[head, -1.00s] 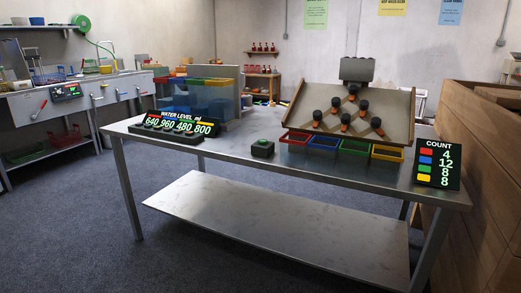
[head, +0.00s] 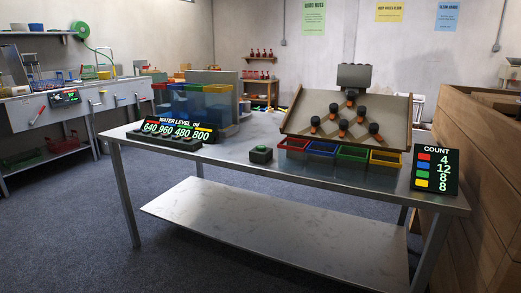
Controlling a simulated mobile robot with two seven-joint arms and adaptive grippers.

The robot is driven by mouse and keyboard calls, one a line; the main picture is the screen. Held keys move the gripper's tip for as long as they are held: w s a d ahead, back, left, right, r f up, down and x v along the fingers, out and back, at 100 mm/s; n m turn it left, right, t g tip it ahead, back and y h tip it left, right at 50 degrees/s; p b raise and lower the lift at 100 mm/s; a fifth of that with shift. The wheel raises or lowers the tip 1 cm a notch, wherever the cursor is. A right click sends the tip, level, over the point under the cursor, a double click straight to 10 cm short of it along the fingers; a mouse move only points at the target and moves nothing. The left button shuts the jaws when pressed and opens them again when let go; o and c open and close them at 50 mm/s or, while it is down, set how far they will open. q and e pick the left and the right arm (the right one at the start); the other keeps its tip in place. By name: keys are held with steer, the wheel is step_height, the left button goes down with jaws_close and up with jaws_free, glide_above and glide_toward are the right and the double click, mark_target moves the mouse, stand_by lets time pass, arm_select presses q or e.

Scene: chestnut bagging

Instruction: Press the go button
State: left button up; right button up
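A dark box with a green round button on top (head: 261,150) stands on the steel table (head: 238,150), near its middle; whether it is the go button I cannot tell, as no label is readable. It stands between the water level display (head: 178,130) and the coloured bins. The display reads 640, 960, 480, 800 and has a row of small dark knobs in front. Neither gripper is in view.
A tilted board (head: 347,120) with several orange-and-black pegs stands above red, blue, green and yellow bins (head: 321,149). Clear water tanks (head: 205,103) stand behind the display. A wooden crate wall (head: 470,190) is at the right, a sink counter (head: 70,105) at the left.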

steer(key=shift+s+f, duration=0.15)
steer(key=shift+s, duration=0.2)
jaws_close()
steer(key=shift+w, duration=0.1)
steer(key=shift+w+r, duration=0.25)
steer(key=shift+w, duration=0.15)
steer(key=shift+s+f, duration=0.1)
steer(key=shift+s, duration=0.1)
